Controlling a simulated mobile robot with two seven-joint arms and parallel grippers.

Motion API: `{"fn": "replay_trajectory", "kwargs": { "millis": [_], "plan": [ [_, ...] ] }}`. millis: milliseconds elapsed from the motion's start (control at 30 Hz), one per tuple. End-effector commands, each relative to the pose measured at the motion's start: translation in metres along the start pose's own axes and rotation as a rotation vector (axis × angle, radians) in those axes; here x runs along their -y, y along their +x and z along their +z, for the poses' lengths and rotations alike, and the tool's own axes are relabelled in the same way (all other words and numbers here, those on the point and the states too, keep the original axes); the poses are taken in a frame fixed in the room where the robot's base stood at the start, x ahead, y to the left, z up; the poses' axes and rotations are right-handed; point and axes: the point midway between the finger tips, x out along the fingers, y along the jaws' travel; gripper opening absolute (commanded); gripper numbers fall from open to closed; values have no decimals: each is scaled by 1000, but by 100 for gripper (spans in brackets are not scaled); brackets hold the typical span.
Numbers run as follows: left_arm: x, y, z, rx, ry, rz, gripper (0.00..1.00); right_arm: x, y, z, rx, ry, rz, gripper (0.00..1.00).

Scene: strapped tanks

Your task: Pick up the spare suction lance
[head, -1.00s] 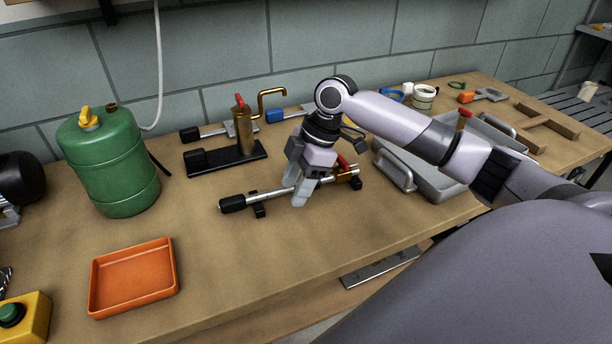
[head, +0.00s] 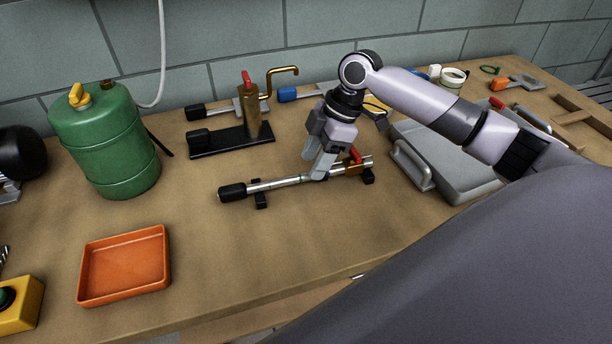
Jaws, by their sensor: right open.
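A silver lance (head: 274,184) with a black grip at its left end and a brass and red valve (head: 353,164) near its right end lies across two black rests on the bench; which lance is the spare one is not marked. My right gripper (head: 316,175) is open, pointing down at the lance's middle, left of the valve. Its fingers overlap the lance in the head view; I cannot tell whether they touch it or straddle it. Behind lie another lance with a black end (head: 197,112) and one with a blue end (head: 288,94). My left gripper is out of view.
A brass pump (head: 249,110) on a black base stands behind the lance. A green tank (head: 108,145) and an orange tray (head: 124,266) are at left. A grey lidded case (head: 455,165) stands to the right. The bench in front of the lance is clear.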

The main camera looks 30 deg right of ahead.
Motion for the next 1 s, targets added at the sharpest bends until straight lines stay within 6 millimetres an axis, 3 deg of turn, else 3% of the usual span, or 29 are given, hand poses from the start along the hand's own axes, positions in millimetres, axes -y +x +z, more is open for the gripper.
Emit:
{"fn": "replay_trajectory", "kwargs": {
  "millis": [367, 600, 633, 767, 1000],
  "plan": [
    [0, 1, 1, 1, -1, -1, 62, -1, 48, -2, 1, -1, -2, 49],
    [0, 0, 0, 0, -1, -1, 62, -2, 52, -2, 0, -1, 1, 49],
    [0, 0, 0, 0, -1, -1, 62, -2, 52, -2, 0, -1, 1, 42],
    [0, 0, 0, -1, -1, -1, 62, -2, 52, -2, 0, -1, 1, 0],
    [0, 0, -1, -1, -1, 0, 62, -2, 51, -3, -2, -1, 3, 0]
  ]
}}
